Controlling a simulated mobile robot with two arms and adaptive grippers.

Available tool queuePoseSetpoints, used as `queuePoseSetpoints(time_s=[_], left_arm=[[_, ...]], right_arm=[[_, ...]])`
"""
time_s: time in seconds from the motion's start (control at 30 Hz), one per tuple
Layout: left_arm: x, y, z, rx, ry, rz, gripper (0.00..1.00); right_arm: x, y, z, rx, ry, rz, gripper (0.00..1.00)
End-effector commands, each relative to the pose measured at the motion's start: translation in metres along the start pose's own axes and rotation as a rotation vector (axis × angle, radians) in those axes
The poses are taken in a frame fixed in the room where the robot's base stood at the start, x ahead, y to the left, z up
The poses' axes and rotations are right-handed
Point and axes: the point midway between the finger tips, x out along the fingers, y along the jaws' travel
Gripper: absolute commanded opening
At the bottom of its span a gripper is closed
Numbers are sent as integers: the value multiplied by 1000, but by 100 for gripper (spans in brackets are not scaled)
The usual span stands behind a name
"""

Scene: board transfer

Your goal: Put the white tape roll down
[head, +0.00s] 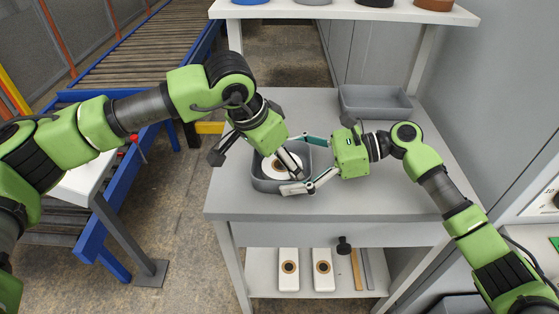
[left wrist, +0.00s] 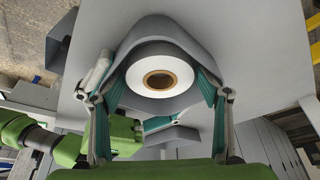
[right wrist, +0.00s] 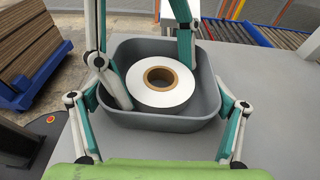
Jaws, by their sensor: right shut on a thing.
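The white tape roll (head: 273,165) with a brown core lies flat inside a grey bin (head: 263,186) on the table. The roll also shows in the left wrist view (left wrist: 148,78) and the right wrist view (right wrist: 172,95). My left gripper (left wrist: 162,74) reaches down into the bin from above, its fingers apart on either side of the roll. My right gripper (right wrist: 158,103) is shut on the bin, one finger along each outer side. The underside of the roll is hidden.
Another grey tray (head: 376,104) stands at the back right of the table (head: 385,200). A shelf (head: 345,10) with several coloured rolls is above. A roller conveyor (head: 140,50) runs at the left. The table right of my right gripper is clear.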

Motion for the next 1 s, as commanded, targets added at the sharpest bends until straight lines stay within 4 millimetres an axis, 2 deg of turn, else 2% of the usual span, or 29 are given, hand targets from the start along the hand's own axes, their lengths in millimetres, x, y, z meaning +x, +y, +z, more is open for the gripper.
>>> queuePoseSetpoints(time_s=[0.17, 0.27, 0.37, 0.7, 0.83, 1.0], left_arm=[[-2, 0, -1, 0, 1, 0, 69], [-10, 0, -2, 0, 3, -1, 69], [-26, -1, -2, 0, 4, -2, 69], [-97, 0, -2, 0, 3, -2, 69], [-113, 0, -2, 0, 1, -1, 69], [-123, 0, -1, 0, 1, 0, 69]], right_arm=[[0, 1, -1, 2, 2, 2, 78], [0, 1, -1, 2, 2, 2, 78], [0, 1, -1, 2, 2, 2, 78], [1, 1, -2, 2, 2, 2, 78], [1, 1, -1, 2, 2, 2, 78], [1, 1, -1, 2, 2, 2, 78]])
